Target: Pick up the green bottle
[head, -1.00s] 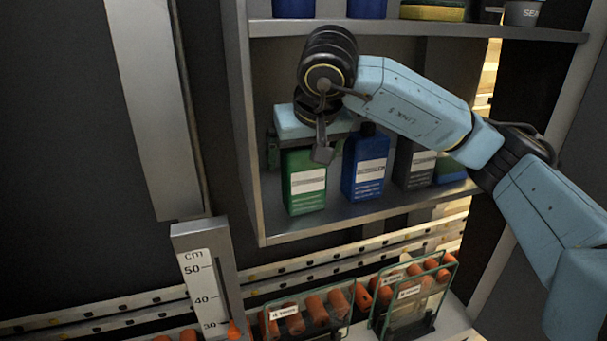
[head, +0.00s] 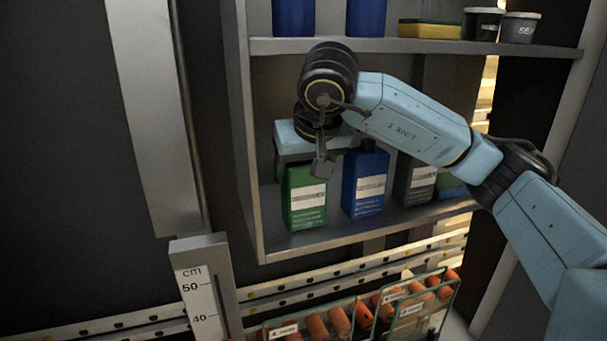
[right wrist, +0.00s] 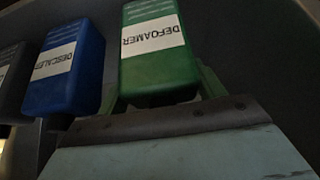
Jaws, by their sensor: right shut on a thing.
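The green bottle (head: 305,205) stands upright on the lower shelf at its left end, with a white label. In the right wrist view the green bottle (right wrist: 158,55) appears upside down, its label reading DEFOAMER. My right gripper (head: 293,158) is at the bottle's top, shut on it; the fingers are partly hidden behind my arm and the bottle. In the right wrist view green finger parts (right wrist: 160,92) show on both sides of the bottle's upper end. Whether the bottle's base touches the shelf is hard to tell. My left gripper is not in view.
A blue bottle (head: 365,180) stands close to the right of the green one, then a dark grey bottle (head: 415,181). The shelf board (head: 400,45) above limits the height. A cabinet side wall (head: 247,150) is at the left. Racks with orange items (head: 315,327) lie below.

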